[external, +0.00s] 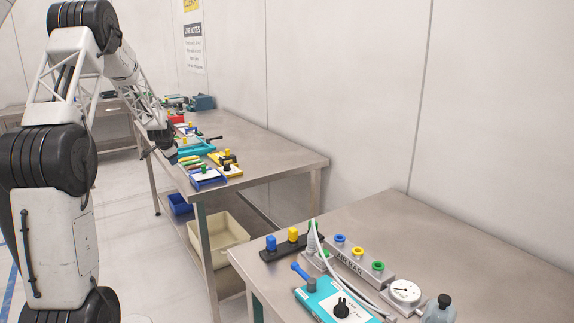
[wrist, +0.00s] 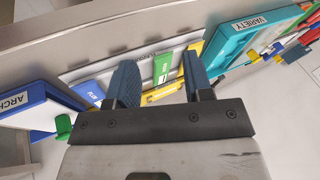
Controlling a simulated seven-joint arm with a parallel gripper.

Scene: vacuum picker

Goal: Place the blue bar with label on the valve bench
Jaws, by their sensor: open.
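A blue bar with a white label (wrist: 90,92) lies among several coloured bars on the far table, left of my gripper's left finger in the wrist view. My gripper (wrist: 158,62) is open, its two blue-grey fingers above the row of bars, with nothing clearly held between them. A green bar (wrist: 162,66) and a yellow bar (wrist: 165,92) show between the fingers. In the external view my gripper (external: 163,142) is at the far table's left edge. The near metal bench (external: 480,240) carries valve-like fittings and a gauge (external: 403,291); I take it as the valve bench.
A blue tray marked ARCH (wrist: 30,108) and a teal case marked VARIETY (wrist: 240,42) flank the bars. On the near bench stand a black rack with pegs (external: 292,247) and a teal box (external: 325,300). Its right rear surface is clear. A cream bin (external: 222,238) sits below the far table.

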